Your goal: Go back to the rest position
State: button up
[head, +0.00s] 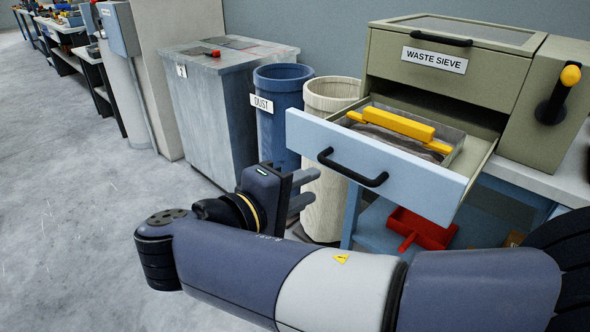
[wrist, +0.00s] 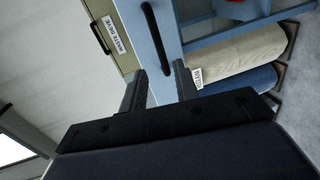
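My gripper (head: 302,190) is in front of the bins, left of the open drawer, with its two fingers apart and nothing between them. It also shows in the wrist view (wrist: 159,88), open and empty, with the drawer front beyond it. My arm stretches across the bottom of the head view. The waste sieve cabinet (head: 445,75) stands at the right with its light blue drawer (head: 400,168) pulled out. A tray with a yellow handle (head: 392,122) lies in the drawer. The gripper appears apart from the black drawer handle (head: 352,170).
A blue dust bin (head: 280,115) and a cream bin (head: 328,185) stand behind my gripper. A grey metal cabinet (head: 215,105) is left of them. A red scoop (head: 420,230) lies on the shelf under the drawer. The floor (head: 70,200) at the left is clear.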

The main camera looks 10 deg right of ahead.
aim_at(340, 172)
jog(key=shift+w+d, duration=0.1)
jog(key=shift+b+x, duration=1.05)
jog(key=shift+x, duration=4.25)
